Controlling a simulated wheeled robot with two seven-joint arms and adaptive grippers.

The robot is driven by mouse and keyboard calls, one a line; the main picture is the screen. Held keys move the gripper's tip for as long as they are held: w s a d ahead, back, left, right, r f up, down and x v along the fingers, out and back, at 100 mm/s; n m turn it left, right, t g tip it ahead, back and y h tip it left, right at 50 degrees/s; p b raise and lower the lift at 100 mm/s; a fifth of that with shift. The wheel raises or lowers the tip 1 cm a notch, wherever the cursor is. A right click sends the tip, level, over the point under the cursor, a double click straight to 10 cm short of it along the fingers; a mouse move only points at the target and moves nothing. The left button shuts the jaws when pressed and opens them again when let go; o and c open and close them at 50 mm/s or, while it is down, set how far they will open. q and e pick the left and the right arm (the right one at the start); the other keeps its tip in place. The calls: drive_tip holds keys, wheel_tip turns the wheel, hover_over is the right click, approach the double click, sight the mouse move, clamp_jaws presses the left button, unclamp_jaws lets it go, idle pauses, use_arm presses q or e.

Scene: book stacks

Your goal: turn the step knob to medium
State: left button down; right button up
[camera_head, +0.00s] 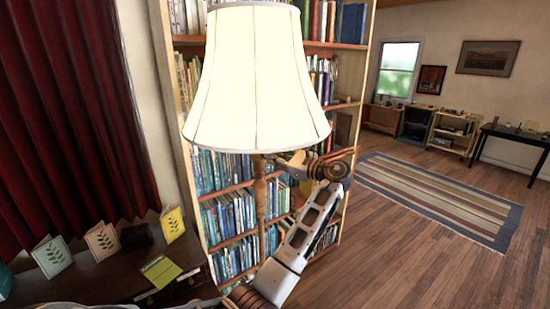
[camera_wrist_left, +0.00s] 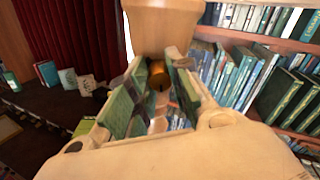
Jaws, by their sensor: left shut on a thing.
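A floor lamp with a glowing cream shade (camera_head: 258,85) and a turned wooden stem (camera_head: 260,195) stands in front of the bookcase. My left gripper (camera_head: 282,161) reaches the stem from the right, just under the shade. In the left wrist view, its two green-padded fingers (camera_wrist_left: 158,72) are shut on a small round brass knob (camera_wrist_left: 157,77) below a wide wooden part of the lamp (camera_wrist_left: 164,25). The knob is partly hidden between the fingers, and no setting mark is readable. My right gripper is not in view.
A tall bookcase (camera_head: 230,170) full of books stands close behind the lamp. A dark table (camera_head: 110,272) with several cards is at the lower left, by a red curtain (camera_head: 60,110). Open wooden floor and a striped rug (camera_head: 430,195) lie to the right.

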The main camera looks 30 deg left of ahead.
use_arm(q)
drive_tip(key=shift+f+m, duration=0.15)
drive_tip(key=shift+m, duration=0.45)
drive_tip(key=c, duration=1.3)
unclamp_jaws()
drive_tip(key=shift+o, duration=0.2)
drive_tip(key=shift+d, duration=0.1)
drive_tip(key=s+d, duration=0.1)
drive_tip(key=d, duration=1)
drive_tip(key=shift+d, duration=0.4)
